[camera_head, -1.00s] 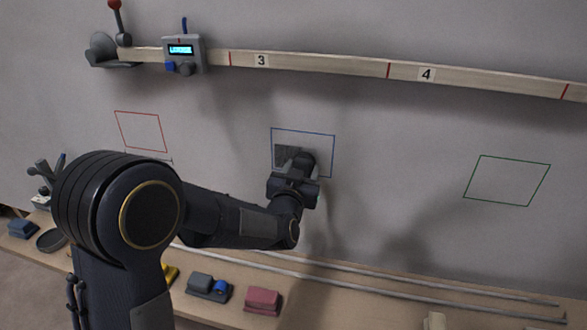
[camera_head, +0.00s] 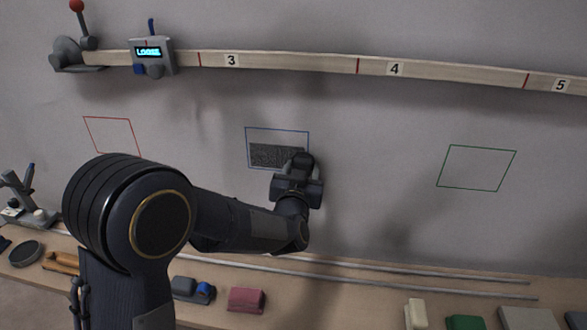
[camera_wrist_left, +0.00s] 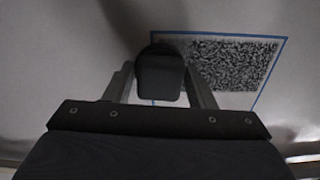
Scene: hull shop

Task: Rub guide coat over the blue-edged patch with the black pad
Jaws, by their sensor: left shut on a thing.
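The blue-edged patch (camera_head: 278,134) is outlined on the grey wall in the middle of the head view. A dark speckled band of guide coat (camera_head: 272,155) covers much of its lower part. The band also shows in the left wrist view (camera_wrist_left: 235,62), inside the blue edge. My left gripper (camera_head: 298,178) is shut on the black pad (camera_wrist_left: 160,75), which is at the patch's lower right corner in the head view. The pad is mostly hidden there by the gripper; whether it touches the wall I cannot tell. My right gripper is not in view.
A red-edged patch (camera_head: 112,136) lies left and a green-edged patch (camera_head: 477,168) right. A numbered wooden batten (camera_head: 300,61) crosses above, with a display box (camera_head: 151,56) reading "LOOSE". Below, a bench holds metal rods (camera_head: 400,277), a pink block (camera_head: 246,299) and other blocks.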

